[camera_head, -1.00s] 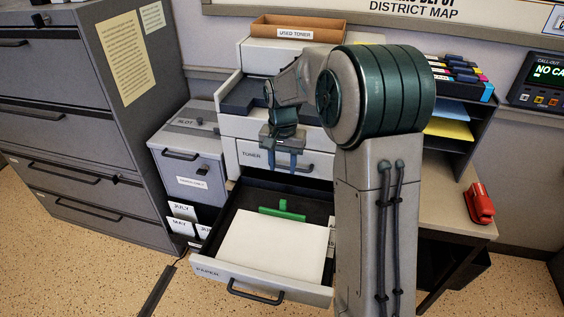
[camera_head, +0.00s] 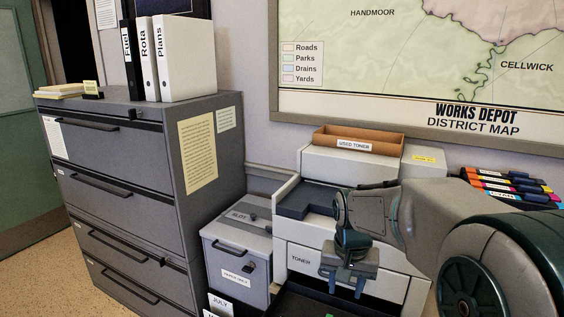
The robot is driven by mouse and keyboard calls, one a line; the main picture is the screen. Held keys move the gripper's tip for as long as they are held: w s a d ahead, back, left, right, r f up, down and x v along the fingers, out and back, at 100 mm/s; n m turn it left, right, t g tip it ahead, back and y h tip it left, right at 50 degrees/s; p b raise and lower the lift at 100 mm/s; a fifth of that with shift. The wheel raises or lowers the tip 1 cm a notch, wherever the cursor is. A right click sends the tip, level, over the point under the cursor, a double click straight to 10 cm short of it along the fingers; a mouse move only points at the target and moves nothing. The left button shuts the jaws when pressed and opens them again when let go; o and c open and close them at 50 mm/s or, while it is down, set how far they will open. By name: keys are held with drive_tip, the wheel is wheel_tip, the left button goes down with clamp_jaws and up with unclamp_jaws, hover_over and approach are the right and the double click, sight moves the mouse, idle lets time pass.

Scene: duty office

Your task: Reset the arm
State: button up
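My gripper (camera_head: 345,280) hangs at the end of my arm, in front of the printer's TONER drawer front (camera_head: 305,262). Its two blue fingers point down and stand apart, with nothing visible between them. Below it is the open paper drawer (camera_head: 290,303), of which only the dark back part shows at the bottom edge. The paper stack in it is out of view. My arm's large joint fills the lower right of the view.
A grey filing cabinet (camera_head: 150,170) with binders on top stands at left. A grey slot box (camera_head: 236,262) sits between it and the printer. A USED TONER tray (camera_head: 358,142) is on the printer, and toner cartridges (camera_head: 510,185) lie at right. A wall map hangs behind.

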drive_tip(key=s+n+t, duration=0.2)
drive_tip(key=s+n, duration=0.1)
drive_tip(key=s, duration=1.3)
drive_tip(key=shift+s+d, duration=0.4)
drive_tip(key=shift+d, duration=0.05)
drive_tip(key=shift+r, duration=0.1)
idle(0.6)
